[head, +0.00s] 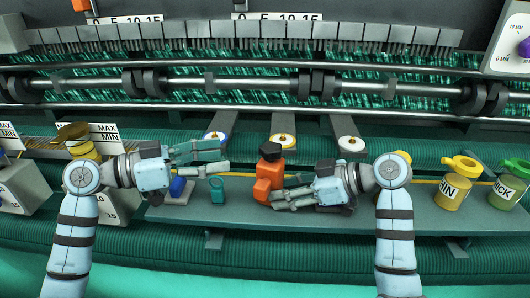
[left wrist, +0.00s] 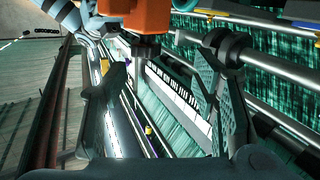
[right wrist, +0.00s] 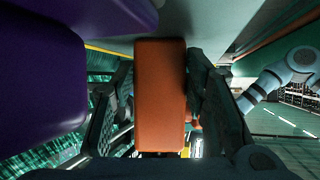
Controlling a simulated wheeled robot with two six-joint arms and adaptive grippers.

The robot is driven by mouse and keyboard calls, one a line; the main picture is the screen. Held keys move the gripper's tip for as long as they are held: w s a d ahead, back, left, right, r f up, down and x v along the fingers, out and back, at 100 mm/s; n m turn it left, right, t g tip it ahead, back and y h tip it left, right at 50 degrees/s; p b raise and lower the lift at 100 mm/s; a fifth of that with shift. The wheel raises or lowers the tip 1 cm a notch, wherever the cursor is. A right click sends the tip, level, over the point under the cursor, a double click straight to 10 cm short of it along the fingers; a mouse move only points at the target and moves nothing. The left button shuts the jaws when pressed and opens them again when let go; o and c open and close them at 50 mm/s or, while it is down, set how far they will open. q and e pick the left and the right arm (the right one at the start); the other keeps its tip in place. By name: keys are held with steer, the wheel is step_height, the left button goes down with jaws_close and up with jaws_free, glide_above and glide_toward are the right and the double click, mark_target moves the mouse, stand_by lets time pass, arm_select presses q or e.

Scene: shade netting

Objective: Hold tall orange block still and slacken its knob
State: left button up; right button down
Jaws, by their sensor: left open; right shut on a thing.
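The tall orange block (head: 262,188) stands on the grey-green shelf in the middle of the head view. A dark knob (head: 270,149) shows at its top. My right gripper (head: 278,198) is shut on the block from the right; the right wrist view shows the block (right wrist: 160,95) between its fingers. My left gripper (head: 224,156) is open and empty, to the left of the block near knob height, apart from it. In the left wrist view the orange block (left wrist: 135,14) is at the top edge, with a dark knob-like part (left wrist: 147,48) beyond the open fingers.
A green ring-like piece (head: 217,190) and a blue piece (head: 178,188) are on the shelf (head: 225,220) below my left gripper. A purple object (right wrist: 45,80) is close in the right wrist view. Several spools (head: 283,141) are behind.

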mark_target(262, 153)
arm_select(q)
steer(key=w+d, duration=0.1)
steer(key=d, duration=0.2)
steer(key=w+d+m+h, duration=0.1)
steer(key=d, duration=0.3)
steer(key=w+d+m+g, duration=0.1)
steer(key=d, duration=0.3)
steer(key=shift+d+r+h, duration=0.15)
steer(key=shift+d+h, duration=0.1)
steer(key=shift+h, duration=0.15)
steer(key=shift+c, duration=0.4)
steer(key=shift+s, duration=0.1)
steer(key=c, duration=1.1)
